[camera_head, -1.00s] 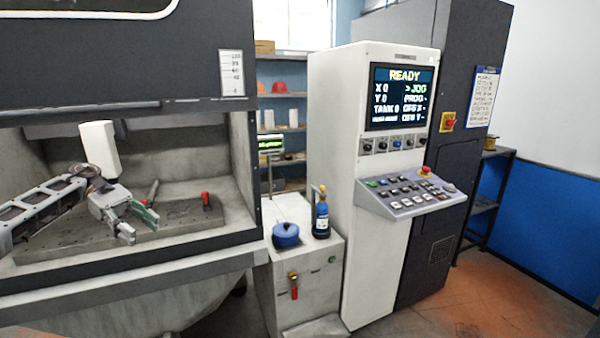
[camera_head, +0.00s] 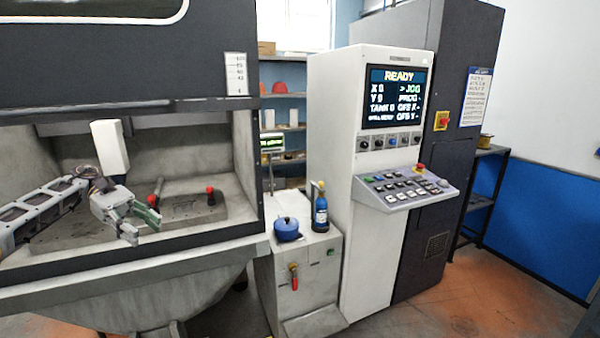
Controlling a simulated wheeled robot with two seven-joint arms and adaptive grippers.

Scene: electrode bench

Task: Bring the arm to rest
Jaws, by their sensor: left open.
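My left gripper (camera_head: 141,227) is inside the machine's open work bay, at the front left, above the grey work table (camera_head: 182,206). Its two fingers are apart and nothing shows between them. My left arm (camera_head: 42,209) comes in from the left edge of the view, low across the bay. A white machine head (camera_head: 110,146) hangs just behind the wrist. My right gripper is out of view.
Two red-knobbed clamps (camera_head: 210,194) stand on the work table. The bay's front sill (camera_head: 185,252) runs below the gripper. A blue pot (camera_head: 287,229) and a blue bottle (camera_head: 320,212) stand on a grey cabinet to the right, beside the control panel (camera_head: 405,187).

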